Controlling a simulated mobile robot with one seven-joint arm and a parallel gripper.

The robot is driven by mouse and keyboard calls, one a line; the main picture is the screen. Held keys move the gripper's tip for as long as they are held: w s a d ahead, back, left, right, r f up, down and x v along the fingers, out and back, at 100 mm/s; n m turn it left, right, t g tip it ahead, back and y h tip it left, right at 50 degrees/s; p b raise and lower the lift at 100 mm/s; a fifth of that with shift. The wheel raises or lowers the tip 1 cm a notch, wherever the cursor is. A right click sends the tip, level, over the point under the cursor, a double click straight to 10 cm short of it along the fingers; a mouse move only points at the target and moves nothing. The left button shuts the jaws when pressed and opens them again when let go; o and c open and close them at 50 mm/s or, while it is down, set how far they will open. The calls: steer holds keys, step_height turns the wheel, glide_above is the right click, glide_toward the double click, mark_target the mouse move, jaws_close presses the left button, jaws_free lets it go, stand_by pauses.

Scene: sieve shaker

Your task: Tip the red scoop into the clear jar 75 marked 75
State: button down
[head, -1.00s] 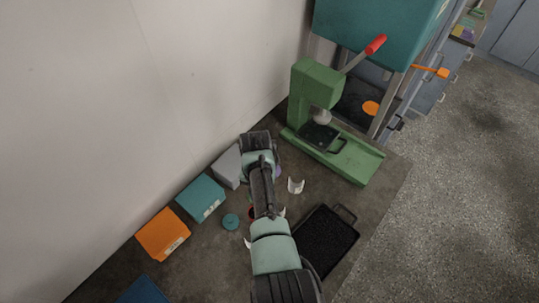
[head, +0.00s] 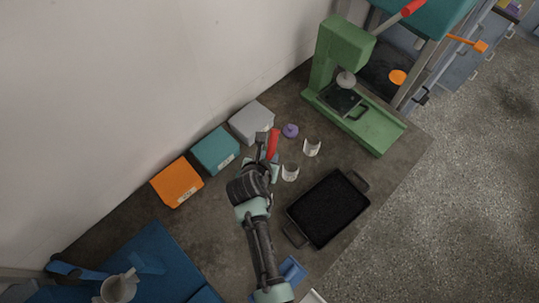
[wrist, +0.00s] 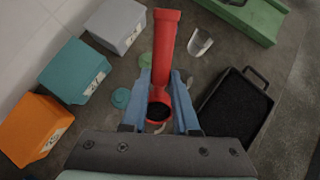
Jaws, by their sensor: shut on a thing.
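My gripper (wrist: 160,82) is shut on the red scoop (wrist: 165,42), which also shows above the dark bench in the head view (head: 273,143). In the wrist view the scoop's bowl, with dark material in it, lies between the blue fingers. Two clear jars stand on the bench: one (head: 290,172) close beside my gripper, the other (head: 312,147) farther right, also plain in the wrist view (wrist: 200,42). A pale rim (wrist: 145,125) partly shows below the scoop bowl. I cannot read the jar markings, so I cannot tell which is 75.
Orange (head: 177,182), teal (head: 215,150) and grey (head: 251,122) labelled boxes line the wall. A purple lid (head: 290,131) lies near the jars. A black-filled tray (head: 328,208) is to the right, a green press (head: 345,55) behind. A blue surface (head: 150,265) is at lower left.

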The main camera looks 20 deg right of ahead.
steer(key=shift+s+a+t+h+b, duration=0.3)
steer(key=shift+t+h+b, duration=0.4)
steer(key=shift+b, duration=1.35)
steer(key=t+b, duration=0.1)
steer(key=b, duration=0.1)
steer(key=s+t+h+b, duration=0.1)
steer(key=b, duration=0.2)
steer(key=a+h+b, duration=0.1)
steer(key=b, duration=0.1)
steer(key=shift+s+a+t, duration=0.1)
steer(key=shift+s+t, duration=0.15)
steer(key=shift+t, duration=0.15)
steer(key=s+a+t+h+b, duration=0.1)
steer(key=t+b, duration=0.1)
steer(key=b, duration=0.6)
steer(key=shift+f+h, duration=0.1)
steer(key=shift+h, duration=0.3)
steer(key=shift+s+a+t+b, duration=0.15)
steer(key=shift+s+t+b, duration=0.15)
steer(key=shift+b, duration=0.95)
steer(key=shift+s+a+f+t+h+b, duration=0.1)
steer(key=shift+t+h+b, duration=0.3)
steer(key=shift+b, duration=0.85)
steer(key=shift+s+a+h+b, duration=0.2)
steer(key=shift+h+b, duration=0.1)
steer(key=shift+b, duration=0.95)
